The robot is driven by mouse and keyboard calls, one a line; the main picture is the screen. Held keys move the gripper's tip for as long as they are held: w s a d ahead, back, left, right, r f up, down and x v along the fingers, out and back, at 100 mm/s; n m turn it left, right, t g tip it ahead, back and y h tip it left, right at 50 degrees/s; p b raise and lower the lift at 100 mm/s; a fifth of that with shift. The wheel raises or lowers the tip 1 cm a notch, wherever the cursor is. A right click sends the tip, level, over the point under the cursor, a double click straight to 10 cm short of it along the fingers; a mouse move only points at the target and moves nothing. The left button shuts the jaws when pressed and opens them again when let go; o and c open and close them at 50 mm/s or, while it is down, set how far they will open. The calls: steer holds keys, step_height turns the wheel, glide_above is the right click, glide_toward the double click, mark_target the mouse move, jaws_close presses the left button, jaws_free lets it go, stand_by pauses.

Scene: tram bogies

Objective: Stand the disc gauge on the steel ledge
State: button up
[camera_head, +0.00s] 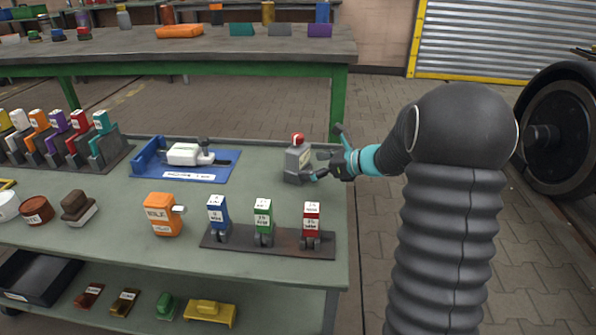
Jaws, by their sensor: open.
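My gripper (326,157) is open at the table's right side. One finger points up and the other reaches down-left beside a grey block with a red top (297,161). I cannot tell whether that finger touches the block. No thing here is legibly marked as the disc gauge. A white gauge-like tool (186,154) lies in a blue tray (150,172) left of the grey block. I cannot tell for certain which surface is the steel ledge; a dark grey bar (225,244) near the front holds blue (217,211), green (263,216) and red (311,219) labelled pieces.
An orange labelled device (162,214) stands left of the dark bar. A rack of several coloured pieces (62,138) fills the back left. Brown and white items (37,211) sit at left. Bare green tabletop (262,188) lies between the blue tray and dark bar.

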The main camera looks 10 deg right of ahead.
mark_target(305, 166)
steer(key=shift+f+x, duration=0.2)
steer(key=shift+x, duration=2.45)
steer(key=shift+w+d, duration=0.1)
steer(key=shift+d, duration=0.1)
steer(key=c, duration=1.7)
steer(key=shift+r, duration=0.1)
steer(key=shift+c, duration=0.8)
steer(key=shift+r, duration=0.1)
